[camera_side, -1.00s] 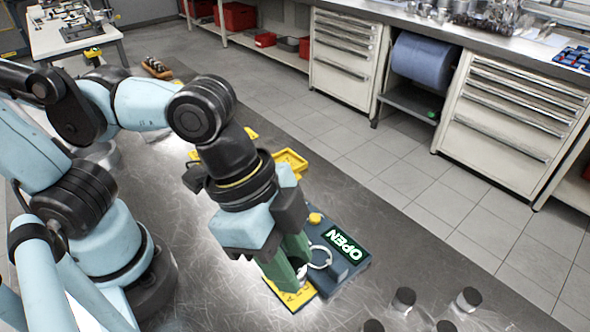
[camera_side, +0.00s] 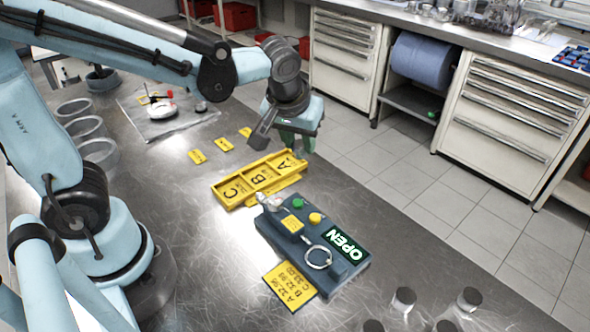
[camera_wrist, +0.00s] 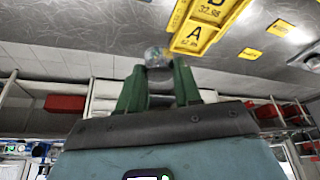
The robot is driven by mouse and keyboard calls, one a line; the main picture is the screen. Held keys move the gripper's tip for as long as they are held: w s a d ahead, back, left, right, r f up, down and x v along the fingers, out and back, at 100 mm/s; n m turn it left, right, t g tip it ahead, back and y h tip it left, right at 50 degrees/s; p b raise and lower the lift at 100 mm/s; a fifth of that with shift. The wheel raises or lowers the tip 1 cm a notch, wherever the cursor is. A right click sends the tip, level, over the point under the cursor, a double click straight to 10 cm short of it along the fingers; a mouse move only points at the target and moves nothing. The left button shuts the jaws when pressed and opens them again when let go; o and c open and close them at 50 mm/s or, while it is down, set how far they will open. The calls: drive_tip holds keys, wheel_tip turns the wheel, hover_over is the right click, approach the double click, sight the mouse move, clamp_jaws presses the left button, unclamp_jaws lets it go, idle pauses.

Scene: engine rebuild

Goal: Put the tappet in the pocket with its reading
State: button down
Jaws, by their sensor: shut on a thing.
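My gripper (camera_side: 297,144) is beyond the A end of the yellow tray, near the bench's far edge. In the wrist view its green fingers (camera_wrist: 157,72) are shut on a small shiny metal tappet (camera_wrist: 157,57). The tappet is hidden in the side view. The yellow tray (camera_side: 238,202) has pockets lettered C, B and A, with A nearest my gripper. In the wrist view the tray (camera_wrist: 207,45) lies beyond the fingertips, pocket A closest. Its B label seems to read 32.98; the A figure is blurred. The gauge (camera_side: 319,283) shows OPEN on its display.
A yellow card (camera_side: 289,287) listing A, B and C values lies by the gauge. Several dark-topped cylinders, one here (camera_side: 403,301), stand at the lower right. Small yellow tags (camera_side: 197,157) lie behind the tray. Open bins (camera_side: 85,128) stand at the left.

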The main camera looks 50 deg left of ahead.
drive_tip(key=w+a+f, duration=0.1)
drive_tip(key=a+f, duration=0.1)
drive_tip(key=a, duration=0.1)
drive_tip(key=w+a+f, duration=0.1)
drive_tip(key=a+f, duration=0.1)
drive_tip(key=a, duration=0.1)
drive_tip(key=w+a+f, duration=0.1)
drive_tip(key=a, duration=0.2)
drive_tip(key=shift+w+f, duration=0.2)
drive_tip(key=shift+f, duration=2.25)
drive_tip(key=c, duration=1.1)
unclamp_jaws()
drive_tip(key=shift+f, duration=0.15)
drive_tip(key=shift+o, duration=0.2)
drive_tip(key=v, duration=1.2)
drive_tip(key=s+d+r+m+t+h, duration=0.1)
drive_tip(key=s+d+m+t+h, duration=0.1)
drive_tip(key=s+d+m, duration=0.3)
drive_tip(key=shift+s+r+t, duration=0.15)
drive_tip(key=shift+s+t, duration=0.45)
drive_tip(key=shift+s, duration=0.25)
